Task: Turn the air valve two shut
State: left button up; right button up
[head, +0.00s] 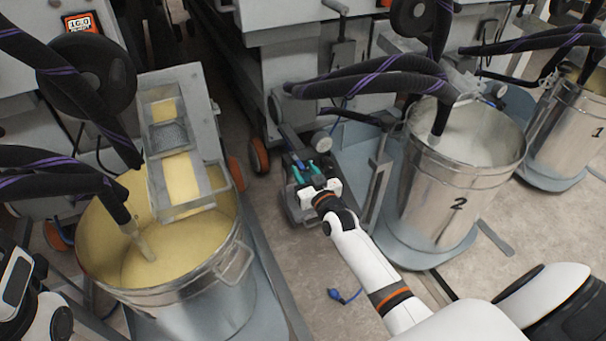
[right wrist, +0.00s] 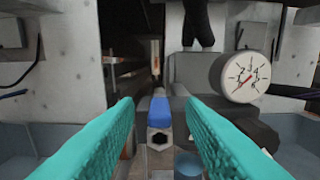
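The blue valve handle (right wrist: 160,112) shows in the right wrist view, pointing toward the camera with a dark hole in its near end. In the head view the handle (head: 299,163) is small, low between the machines, left of the drum marked 2. My right gripper (head: 307,172) reaches to it. In the right wrist view its teal fingers (right wrist: 160,115) are open, one on each side of the handle, with gaps to both sides. The valve body is partly hidden below and behind the handle. Of my left arm only white and black parts show at the left edge; its fingers are not visible.
A round pressure gauge (right wrist: 246,77) stands right of the handle. Drum 2 (head: 452,190) is on the right, drum 1 (head: 570,130) beyond it. An open drum of yellow liquid (head: 205,300) stands at left. Hoses hang above; a loose blue-ended hose (head: 336,294) lies on the floor.

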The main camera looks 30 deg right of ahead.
jog(key=shift+w, duration=0.6)
jog(key=shift+r, duration=0.1)
grip_shut()
